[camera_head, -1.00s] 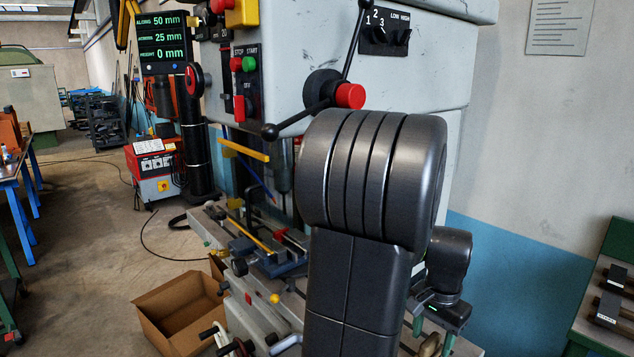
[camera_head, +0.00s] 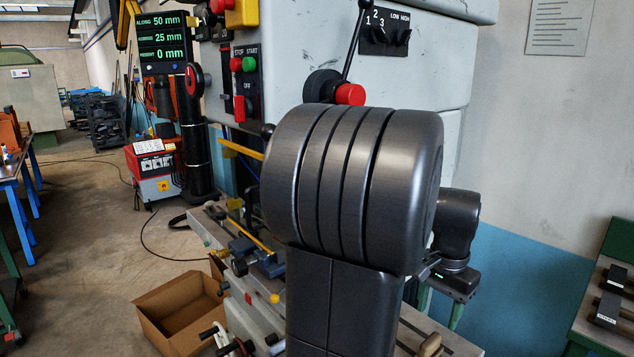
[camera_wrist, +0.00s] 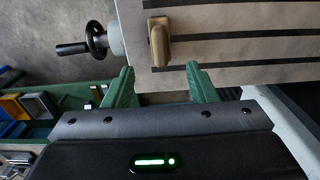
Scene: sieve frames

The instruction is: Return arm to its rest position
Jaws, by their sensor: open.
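My gripper (camera_wrist: 160,88) shows in the wrist view with its two green fingers spread wide apart and nothing between them. Beyond the fingertips a tan wooden-looking block or handle (camera_wrist: 159,45) lies on the slotted machine table (camera_wrist: 225,45), apart from the fingers. In the head view my dark arm stands large in the middle and covers part of the machine. My wrist and part of a green finger show behind it at the right, above the slotted table's right end. The tan piece (camera_head: 430,346) also shows low in the head view.
The drilling or milling machine (camera_head: 430,70) with its lever and red knob (camera_head: 350,94) stands close behind my arm. A cardboard box (camera_head: 180,310) is on the floor at left. A green rack (camera_head: 610,290) stands at right. In the wrist view a handwheel (camera_wrist: 95,40) juts from the table.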

